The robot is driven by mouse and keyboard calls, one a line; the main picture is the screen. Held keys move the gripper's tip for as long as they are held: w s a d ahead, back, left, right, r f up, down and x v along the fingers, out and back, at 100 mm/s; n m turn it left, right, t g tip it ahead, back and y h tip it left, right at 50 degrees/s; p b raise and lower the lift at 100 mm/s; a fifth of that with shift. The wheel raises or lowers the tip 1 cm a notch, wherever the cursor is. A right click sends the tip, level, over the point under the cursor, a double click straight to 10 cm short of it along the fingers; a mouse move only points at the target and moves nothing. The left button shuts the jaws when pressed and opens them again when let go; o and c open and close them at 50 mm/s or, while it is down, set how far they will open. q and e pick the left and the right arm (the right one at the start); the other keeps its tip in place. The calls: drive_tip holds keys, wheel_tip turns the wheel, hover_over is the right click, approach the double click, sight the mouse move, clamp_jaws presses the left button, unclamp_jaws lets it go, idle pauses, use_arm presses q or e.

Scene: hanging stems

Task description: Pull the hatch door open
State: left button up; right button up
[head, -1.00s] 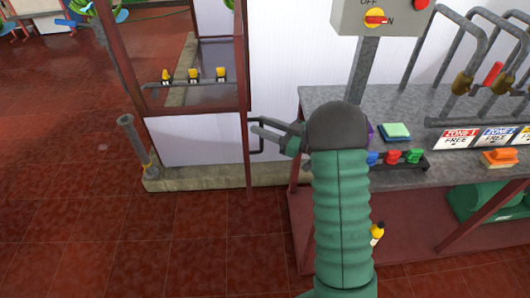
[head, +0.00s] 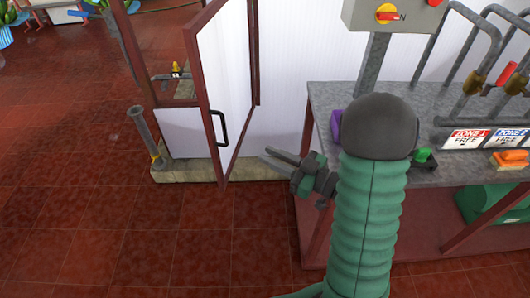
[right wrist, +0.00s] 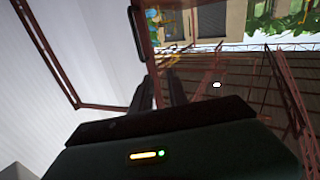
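The hatch door (head: 228,75) is a white panel in a red-brown frame, standing ajar at an angle to the white wall in the head view. Its black bar handle (head: 224,128) is near the door's left, nearer edge. The handle also shows at the top of the right wrist view (right wrist: 138,34). My right gripper (head: 264,156) is to the right of the handle and lower, apart from it. Its fingers are separated and hold nothing; they show in the right wrist view (right wrist: 156,92) with part of the door frame between them in the picture. My left gripper is not in view.
A grey bench (head: 335,100) with a red-brown frame stands on the right, carrying zone signs (head: 466,139) and coloured blocks. A switch box (head: 385,15) stands above it. A grey post (head: 143,130) stands left of the door. The red tiled floor in front is clear.

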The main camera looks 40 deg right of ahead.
sight(227, 141)
drive_tip(key=w+a+f+n, duration=0.1)
drive_tip(key=w+n, duration=0.1)
drive_tip(key=w+a+f+n+h, duration=0.1)
drive_tip(key=w+n, duration=0.1)
drive_tip(key=w+a+n+t+p, duration=0.1)
drive_tip(key=n, duration=0.2)
drive_tip(key=shift+w+a+f+h, duration=0.1)
drive_tip(key=shift+w+f+h, duration=0.2)
drive_tip(key=shift+w+f, duration=0.1)
clamp_jaws()
drive_tip(key=w+a+f+n+h, duration=0.3)
drive_tip(key=w+f+n, duration=0.15)
drive_tip(key=n, duration=0.25)
drive_tip(key=w, duration=0.2)
drive_tip(key=w+d+p, duration=0.1)
drive_tip(key=w, duration=0.2)
drive_tip(key=w+d+p, duration=0.1)
drive_tip(key=w, duration=0.2)
drive_tip(key=shift+w+d, duration=0.1)
drive_tip(key=shift+w, duration=0.05)
drive_tip(key=shift+d+r, duration=0.1)
drive_tip(key=shift+d, duration=0.2)
drive_tip(key=shift+s+r, duration=0.1)
drive_tip(key=shift+s, duration=0.1)
drive_tip(key=shift+w+d, duration=0.1)
